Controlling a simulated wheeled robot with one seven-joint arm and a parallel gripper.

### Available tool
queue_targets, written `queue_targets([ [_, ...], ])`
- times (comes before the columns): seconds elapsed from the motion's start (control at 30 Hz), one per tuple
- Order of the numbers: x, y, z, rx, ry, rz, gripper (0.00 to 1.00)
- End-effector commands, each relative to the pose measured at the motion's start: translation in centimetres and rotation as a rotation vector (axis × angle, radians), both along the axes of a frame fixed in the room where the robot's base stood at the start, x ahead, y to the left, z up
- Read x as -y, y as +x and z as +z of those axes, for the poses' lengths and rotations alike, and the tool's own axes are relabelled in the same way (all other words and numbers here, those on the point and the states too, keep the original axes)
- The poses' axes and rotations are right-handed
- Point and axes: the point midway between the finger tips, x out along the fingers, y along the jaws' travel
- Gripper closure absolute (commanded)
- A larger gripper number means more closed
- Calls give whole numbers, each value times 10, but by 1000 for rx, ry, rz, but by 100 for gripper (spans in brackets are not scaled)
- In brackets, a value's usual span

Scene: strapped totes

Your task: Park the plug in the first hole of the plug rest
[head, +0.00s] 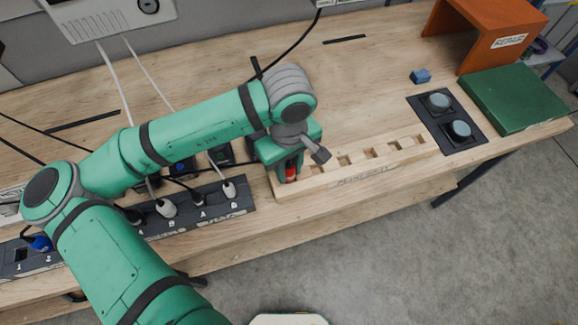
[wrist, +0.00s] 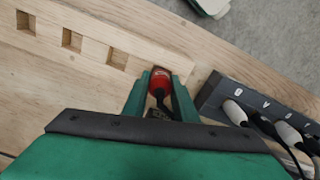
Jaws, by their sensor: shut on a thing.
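My gripper (head: 290,174) is shut on a red plug (wrist: 160,79), which sits between the two green fingers in the wrist view with a dark cable behind it. The plug also shows as a small red patch in the head view (head: 291,171). The plug rest (head: 318,184) is a long pale wooden block with a row of square holes and writing on its front. My gripper is at its left end in the head view. The rest also shows in the wrist view (wrist: 93,48), with three open holes. The plug's tip is hidden, so I cannot tell whether it is in a hole.
A black panel with two round buttons (head: 459,130), a green plate (head: 515,98), a blue block (head: 420,76) and an orange stand (head: 485,35) are at the right. Bench behind the rest is mostly clear.

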Motion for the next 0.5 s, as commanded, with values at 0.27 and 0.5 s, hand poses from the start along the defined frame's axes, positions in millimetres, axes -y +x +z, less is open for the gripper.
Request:
queue_targets([
  [0.27, 0, 0, 0, 0, 0, 0, 53],
  [0.5, 0, 0, 0, 0, 0, 0, 53],
])
